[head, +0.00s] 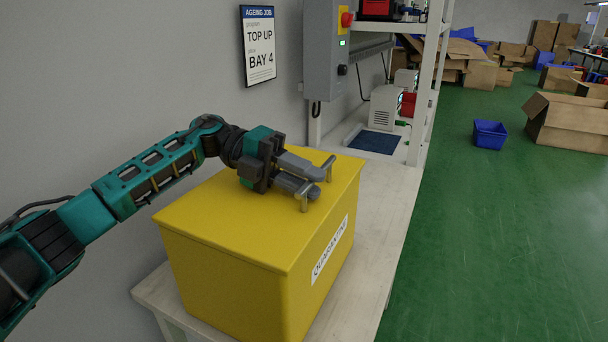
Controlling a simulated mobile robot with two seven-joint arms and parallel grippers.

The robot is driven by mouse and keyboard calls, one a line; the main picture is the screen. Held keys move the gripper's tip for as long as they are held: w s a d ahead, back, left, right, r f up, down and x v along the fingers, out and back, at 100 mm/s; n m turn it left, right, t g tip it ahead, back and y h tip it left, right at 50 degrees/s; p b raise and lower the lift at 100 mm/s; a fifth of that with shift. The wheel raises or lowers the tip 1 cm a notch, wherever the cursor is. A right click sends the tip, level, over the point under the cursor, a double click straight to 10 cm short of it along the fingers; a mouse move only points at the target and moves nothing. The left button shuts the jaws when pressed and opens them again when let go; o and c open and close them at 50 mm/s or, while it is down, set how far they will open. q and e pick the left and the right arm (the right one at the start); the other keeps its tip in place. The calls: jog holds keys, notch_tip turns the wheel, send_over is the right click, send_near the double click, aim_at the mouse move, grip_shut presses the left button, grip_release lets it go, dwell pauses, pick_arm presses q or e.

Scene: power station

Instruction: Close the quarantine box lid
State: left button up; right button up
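The yellow quarantine box (225,282) stands on a pale bench, with a white QUARANTINE label on its front right side. Its flat yellow lid (215,215) lies level on the box, and I see no gap along the visible edges. A metal bar handle (304,200) sits near the lid's right edge; its middle is hidden behind my fingers. My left gripper (315,182) is over the lid at the handle, with a gap between its two grey fingers. Whether the fingers touch the handle or lid is unclear. My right gripper is not in view.
The bench (388,225) has free room right of the box. A grey control box (328,50) with a red button hangs on the wall behind. A shelf post (424,95) rises at the bench's far end. Open green floor lies right, with a blue bin (489,135) and cartons.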

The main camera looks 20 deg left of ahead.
pick_arm(q)
jog(key=shift+o, duration=1.1)
jog(key=shift+a+r, duration=0.1)
jog(key=v, duration=1.1)
jog(key=shift+a+r, duration=0.1)
jog(key=shift+a, duration=0.3)
